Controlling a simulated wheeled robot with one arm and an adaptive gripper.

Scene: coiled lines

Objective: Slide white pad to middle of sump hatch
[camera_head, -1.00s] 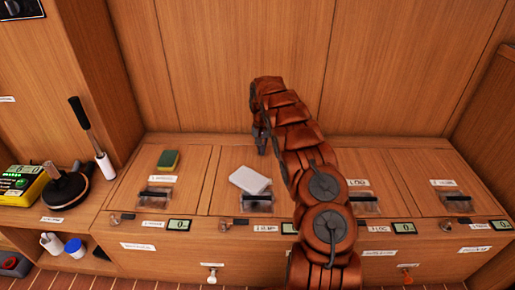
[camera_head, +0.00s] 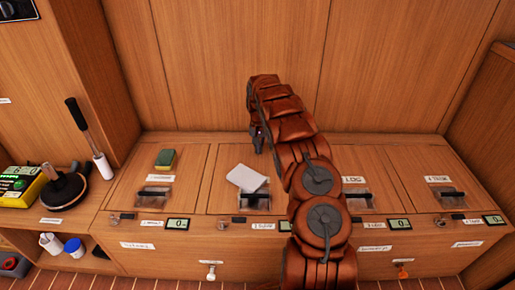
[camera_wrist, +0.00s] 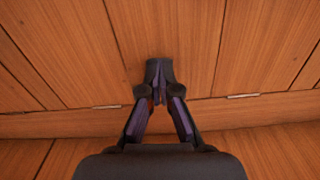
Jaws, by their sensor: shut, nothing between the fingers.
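The white pad (camera_head: 247,178) lies at an angle on the second hatch from the left, whose label appears to read SUMP. The pad is toward the front of this hatch (camera_head: 222,170), just behind or over the back edge of its clear latch (camera_head: 254,202). My gripper (camera_head: 258,142) is above the rear of the hatch, behind the pad and apart from it. In the wrist view its fingers (camera_wrist: 158,88) are shut and empty, with only wood panels beyond. The pad is outside the wrist view. My arm covers the right part of the hatch.
A green sponge (camera_head: 166,159) lies on the hatch to the left. A plunger-like tool (camera_head: 63,188) and a yellow device (camera_head: 22,186) stand at far left. The rear wall (camera_head: 200,70) rises close behind the hatches. The right-hand hatch (camera_head: 425,170) is clear behind its latch.

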